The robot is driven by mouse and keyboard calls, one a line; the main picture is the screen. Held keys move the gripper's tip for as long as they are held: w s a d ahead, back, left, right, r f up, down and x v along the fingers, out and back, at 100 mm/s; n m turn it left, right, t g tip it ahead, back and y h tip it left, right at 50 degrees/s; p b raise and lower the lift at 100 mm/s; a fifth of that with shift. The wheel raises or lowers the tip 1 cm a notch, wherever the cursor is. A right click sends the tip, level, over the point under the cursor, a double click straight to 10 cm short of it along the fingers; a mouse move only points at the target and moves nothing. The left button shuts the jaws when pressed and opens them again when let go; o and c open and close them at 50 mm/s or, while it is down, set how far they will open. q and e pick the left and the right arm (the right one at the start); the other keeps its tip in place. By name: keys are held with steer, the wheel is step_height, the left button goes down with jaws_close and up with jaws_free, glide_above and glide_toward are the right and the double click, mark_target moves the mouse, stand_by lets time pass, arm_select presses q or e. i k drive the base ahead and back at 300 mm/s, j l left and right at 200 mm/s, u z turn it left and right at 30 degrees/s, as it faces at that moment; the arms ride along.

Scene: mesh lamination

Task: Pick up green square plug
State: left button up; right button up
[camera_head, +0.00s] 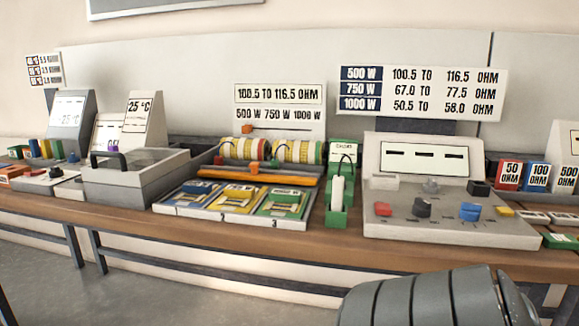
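No single item clearly reads as a green square plug; several green pieces show in the head view. A green block (286,197) lies on the third section of the front tray (167,209). A green holder (338,216) with a white upright cylinder (337,189) stands right of the tray. A flat green piece (561,241) lies at the bench's right end. A small green piece (273,164) sits near the coils. Neither gripper is in view. A grey ribbed part of my arm shows at the bottom right, below the bench edge.
The wooden bench (300,246) is crowded. A grey lidded box (125,186) stands left, and a control panel (455,226) with coloured knobs stands right. Labelled blocks (509,175) line the far right. A narrow front strip of the bench is clear.

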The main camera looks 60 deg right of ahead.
mark_target(274, 164)
steer(key=z, duration=1.8)
steer(key=i+j, duration=0.15)
steer(key=i+j+u, duration=0.05)
